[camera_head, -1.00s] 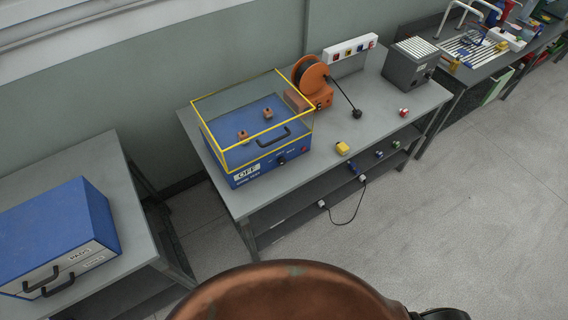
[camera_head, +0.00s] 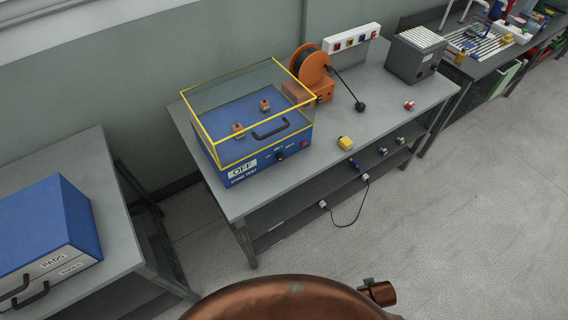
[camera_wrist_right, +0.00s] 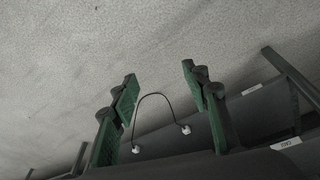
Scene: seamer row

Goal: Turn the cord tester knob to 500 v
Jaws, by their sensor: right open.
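The cord tester (camera_head: 262,160) is a blue box on the grey bench, under a clear cover with a yellow frame. Its front carries a label reading OFF (camera_head: 242,169), a black knob (camera_head: 281,156) and a small red button at the right. The marks around the knob are too small to read. A black handle and two copper-coloured posts show at the cover. My right gripper (camera_wrist_right: 160,95) is open and empty in the right wrist view, with the floor and a looped cord beyond its green fingers. Neither gripper shows in the head view.
The bench (camera_head: 239,207) also holds an orange cord reel (camera_head: 309,65), a yellow plug (camera_head: 345,143), a socket strip (camera_head: 351,38) and a grey slatted box (camera_head: 416,57). A white-ended cord (camera_head: 347,222) hangs at the lower shelf. Blue PADS box (camera_head: 45,230) is left; floor ahead is clear.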

